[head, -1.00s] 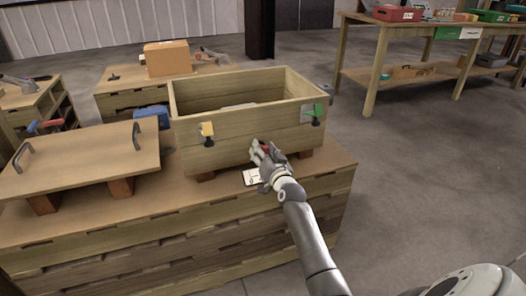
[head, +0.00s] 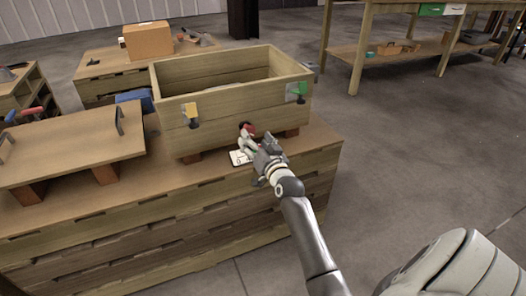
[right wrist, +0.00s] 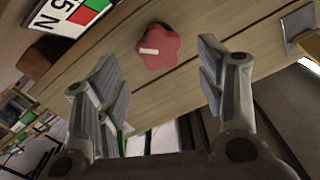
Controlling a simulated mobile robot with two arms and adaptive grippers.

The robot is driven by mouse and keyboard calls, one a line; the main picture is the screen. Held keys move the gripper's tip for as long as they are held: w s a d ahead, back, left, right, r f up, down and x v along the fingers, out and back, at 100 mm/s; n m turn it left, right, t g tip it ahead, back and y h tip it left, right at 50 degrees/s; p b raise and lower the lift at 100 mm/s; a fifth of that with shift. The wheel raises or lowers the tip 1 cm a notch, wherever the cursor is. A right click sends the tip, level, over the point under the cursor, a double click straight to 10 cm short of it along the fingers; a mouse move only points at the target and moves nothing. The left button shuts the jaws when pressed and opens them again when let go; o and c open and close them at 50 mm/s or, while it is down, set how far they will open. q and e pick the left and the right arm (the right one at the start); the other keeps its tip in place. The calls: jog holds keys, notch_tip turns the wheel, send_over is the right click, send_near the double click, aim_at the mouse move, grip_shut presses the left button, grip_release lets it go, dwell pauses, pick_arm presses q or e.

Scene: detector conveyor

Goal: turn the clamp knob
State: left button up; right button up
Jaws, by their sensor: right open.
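The clamp knob (right wrist: 158,46) is red and lobed with a white mark, on the wooden front of the open box (head: 225,108). In the head view the red knob (head: 248,128) shows low on the box front, partly covered by my right gripper (head: 256,144). In the right wrist view my right gripper (right wrist: 165,85) is open, its two fingers spread to the left and right of the knob. The knob lies beyond the fingertips, and I see no contact. My left gripper is not in view.
A yellow tag (head: 190,110) and a green tag (head: 297,88) sit on black clamps on the box front. A white card (head: 238,158) lies beneath the box. A wooden lid with handles (head: 62,147) rests on blocks at left.

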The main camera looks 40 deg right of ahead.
jog(key=v, duration=0.6)
jog(key=shift+a, duration=0.1)
dwell(1.1)
